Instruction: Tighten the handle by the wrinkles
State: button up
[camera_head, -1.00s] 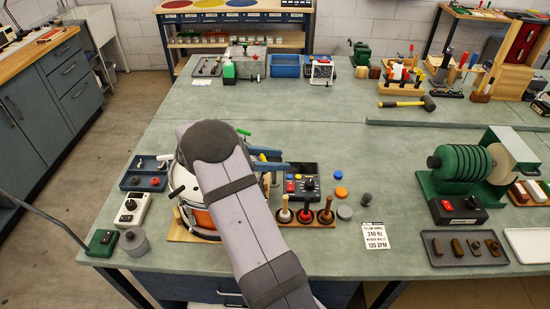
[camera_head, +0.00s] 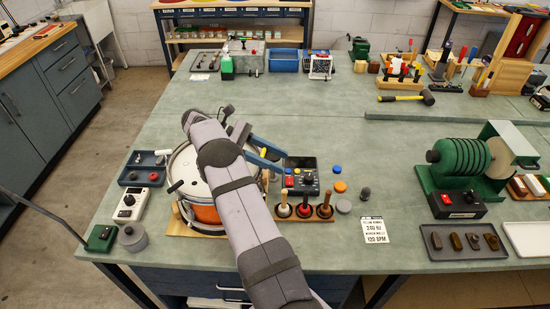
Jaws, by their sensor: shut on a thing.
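A drum with a white head (camera_head: 186,168) and an orange shell (camera_head: 207,214) stands at the lower left of the bench. My arm crosses over its right side and hides much of it. A dark handle (camera_head: 175,187) sticks out at the drum's left rim. Any wrinkles in the head are too small to tell.
Right of the drum are a black control box (camera_head: 300,177), three round-based tools in a wooden rack (camera_head: 304,213) and coloured caps. A white box (camera_head: 130,203) and a blue-grey tray (camera_head: 145,164) stand left. A sign (camera_head: 375,230) lies in front. The middle bench is clear.

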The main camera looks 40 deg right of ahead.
jog(key=shift+r, duration=0.1)
dwell(0.3)
jog(key=o, duration=1.1)
jog(key=shift+c, duration=0.2)
notch_tip(320, 180, up, 10)
jog(key=p, duration=0.5)
jog(key=shift+a, duration=0.1)
